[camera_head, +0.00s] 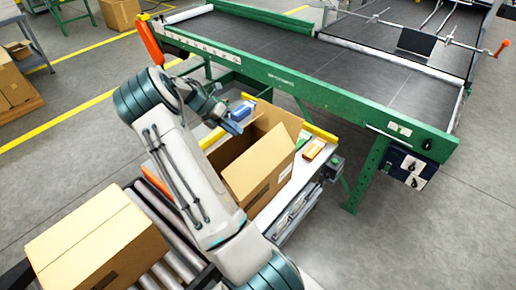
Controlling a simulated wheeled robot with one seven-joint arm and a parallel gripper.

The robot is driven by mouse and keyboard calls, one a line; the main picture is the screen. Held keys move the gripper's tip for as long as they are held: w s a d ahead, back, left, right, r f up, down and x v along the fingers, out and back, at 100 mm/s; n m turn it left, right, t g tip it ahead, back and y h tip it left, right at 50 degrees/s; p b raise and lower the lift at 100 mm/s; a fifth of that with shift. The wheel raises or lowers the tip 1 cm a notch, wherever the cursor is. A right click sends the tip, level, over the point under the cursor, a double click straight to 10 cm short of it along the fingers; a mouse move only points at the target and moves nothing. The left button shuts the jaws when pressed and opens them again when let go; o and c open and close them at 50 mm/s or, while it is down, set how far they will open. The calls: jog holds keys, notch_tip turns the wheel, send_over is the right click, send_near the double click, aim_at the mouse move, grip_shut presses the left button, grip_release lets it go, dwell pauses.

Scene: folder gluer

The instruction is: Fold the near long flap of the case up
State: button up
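The case (258,185) is an open brown cardboard box on the work table, right of my arm. Its top is open, with a light panel on the near side and a darker panel standing at the far right. I cannot tell for sure which panel is the near long flap, and my arm hides the case's left part.
A closed carton (95,245) sits on the roller conveyor (172,240) at lower left. The green-framed belt machine (330,85) runs behind. Grey floor is open at right.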

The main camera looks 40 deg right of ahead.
aim_at(259, 149)
jog(key=p+x, duration=0.3)
jog(key=x, duration=0.9)
jog(key=shift+s+f, duration=0.2)
jog(key=shift+s, duration=0.05)
grip_shut()
dwell(0.7)
